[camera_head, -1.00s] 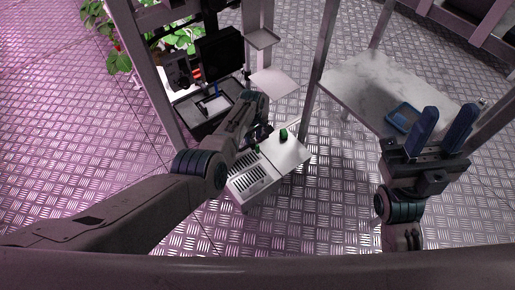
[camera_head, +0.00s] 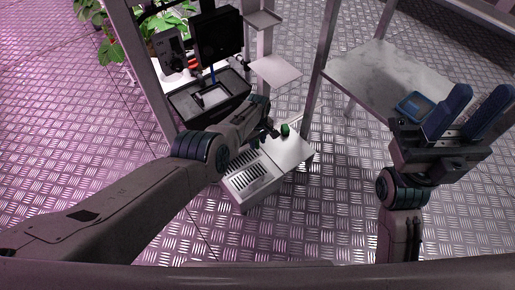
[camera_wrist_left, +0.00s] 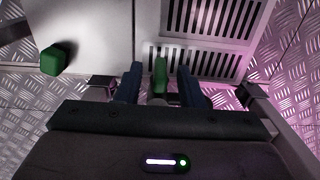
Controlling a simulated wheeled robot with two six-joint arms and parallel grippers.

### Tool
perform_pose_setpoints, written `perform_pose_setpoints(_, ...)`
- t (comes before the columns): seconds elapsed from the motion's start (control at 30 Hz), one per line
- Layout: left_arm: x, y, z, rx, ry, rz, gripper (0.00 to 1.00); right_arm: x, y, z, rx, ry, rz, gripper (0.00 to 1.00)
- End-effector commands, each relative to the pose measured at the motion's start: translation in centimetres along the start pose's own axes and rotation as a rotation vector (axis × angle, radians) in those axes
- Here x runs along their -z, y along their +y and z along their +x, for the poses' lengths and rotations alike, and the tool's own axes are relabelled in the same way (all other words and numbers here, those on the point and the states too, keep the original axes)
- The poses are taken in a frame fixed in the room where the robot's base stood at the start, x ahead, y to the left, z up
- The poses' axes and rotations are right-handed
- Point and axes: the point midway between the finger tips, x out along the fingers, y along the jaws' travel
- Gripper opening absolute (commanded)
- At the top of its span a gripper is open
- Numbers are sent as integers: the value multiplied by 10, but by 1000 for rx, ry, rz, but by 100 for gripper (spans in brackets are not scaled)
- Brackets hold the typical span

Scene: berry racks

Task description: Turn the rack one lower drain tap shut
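A green tap handle (camera_wrist_left: 161,80) stands between the two blue fingers of my left gripper (camera_wrist_left: 159,67) in the left wrist view. Gaps show on both sides of it, so the fingers are apart and not clamped on it. A second green knob (camera_wrist_left: 54,60) lies to the left in that view, outside the fingers. In the head view, my left gripper (camera_head: 268,133) is low over the pale cabinet, just left of a green knob (camera_head: 285,130). Its fingers are small and dark there. My right gripper (camera_head: 468,112) is open and empty, far from the taps.
The pale cabinet (camera_head: 292,148) has slotted vents (camera_wrist_left: 205,25). A rack post (camera_head: 318,70) rises beside it. A black tray (camera_head: 180,104) and dark panel (camera_head: 217,36) are behind. A marble-topped table (camera_head: 375,70) with a blue tray (camera_head: 400,106) is near my right gripper.

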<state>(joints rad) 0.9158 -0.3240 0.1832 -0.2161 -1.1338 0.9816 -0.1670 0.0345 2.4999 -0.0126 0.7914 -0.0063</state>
Motion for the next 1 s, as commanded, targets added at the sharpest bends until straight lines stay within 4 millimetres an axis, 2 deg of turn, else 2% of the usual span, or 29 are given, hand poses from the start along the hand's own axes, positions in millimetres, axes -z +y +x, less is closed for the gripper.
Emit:
perform_pose_setpoints(0.03,0,0,9,0,0,0,35,0,0,-8,-3,0,-3,36)
perform_pose_setpoints(0.13,0,0,14,0,0,0,35,-2,-1,-11,-6,-4,-8,36)
perform_pose_setpoints(0.53,0,0,16,0,0,0,35,-1,0,-8,-21,10,-15,36)
perform_pose_setpoints(0.57,0,0,16,0,0,0,33,-1,0,-8,-21,10,-15,36)
perform_pose_setpoints(0.73,0,0,16,0,0,0,0,-2,-1,-9,-19,7,-14,36)
perform_pose_setpoints(0.87,0,0,16,0,0,0,0,-2,-1,-10,-17,6,-14,36)
perform_pose_setpoints(1.0,0,1,20,19,-1,2,0,-3,-1,-19,-17,2,-15,36)
